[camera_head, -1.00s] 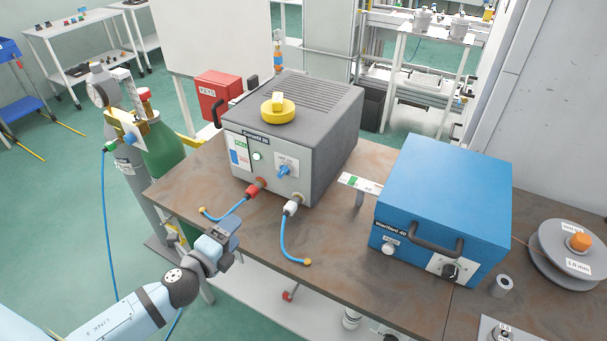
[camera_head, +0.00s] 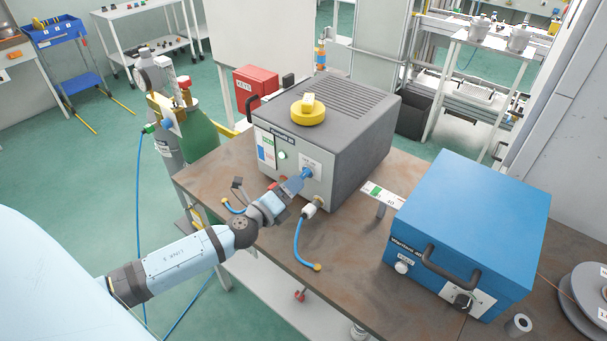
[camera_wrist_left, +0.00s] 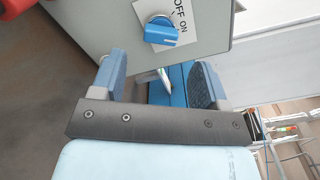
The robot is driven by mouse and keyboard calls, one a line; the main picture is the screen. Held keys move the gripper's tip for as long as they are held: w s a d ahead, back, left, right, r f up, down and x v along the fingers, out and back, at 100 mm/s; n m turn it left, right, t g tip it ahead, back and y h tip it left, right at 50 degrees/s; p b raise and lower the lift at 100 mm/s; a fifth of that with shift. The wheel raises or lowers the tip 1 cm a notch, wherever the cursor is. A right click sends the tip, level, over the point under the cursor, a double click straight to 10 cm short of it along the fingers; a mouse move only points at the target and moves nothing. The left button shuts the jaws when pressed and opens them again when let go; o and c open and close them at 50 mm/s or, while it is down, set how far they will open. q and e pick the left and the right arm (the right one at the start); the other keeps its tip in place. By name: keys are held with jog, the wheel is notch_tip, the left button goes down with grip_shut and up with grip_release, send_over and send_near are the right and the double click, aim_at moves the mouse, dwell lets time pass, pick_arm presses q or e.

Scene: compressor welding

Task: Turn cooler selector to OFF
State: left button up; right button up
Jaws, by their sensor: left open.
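The cooler (camera_head: 345,135) is a grey box with a dark ribbed top, on the brown bench. Its blue selector knob (camera_head: 307,173) sits on a white plate on the front face. In the left wrist view the selector (camera_wrist_left: 162,31) shows beside the words OFF and ON, its bar lying towards ON. My left gripper (camera_head: 290,184) is at the cooler's front, close to the selector. In the wrist view its two blue fingers (camera_wrist_left: 158,68) are open and empty, with the knob beyond the tips and not between them. My right gripper is not in view.
A green lamp (camera_head: 282,155) is on the cooler's front. Below the selector, a hose (camera_head: 298,240) hangs from a white fitting. A yellow disc (camera_head: 308,112) lies on top. A blue welder box (camera_head: 470,230) stands right, with a small sign (camera_head: 382,194) between. Gas cylinders (camera_head: 165,130) stand left.

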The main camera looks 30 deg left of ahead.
aim_at(304, 178)
pick_arm(q)
jog(key=shift+w+d+p, duration=0.15)
jog(key=shift+w+p, duration=0.05)
jog(key=shift+w, duration=1.2)
jog(key=shift+w+d+p, duration=0.1)
jog(key=shift+w+p, duration=0.1)
jog(key=shift+w, duration=1.15)
jog(key=c, duration=0.9)
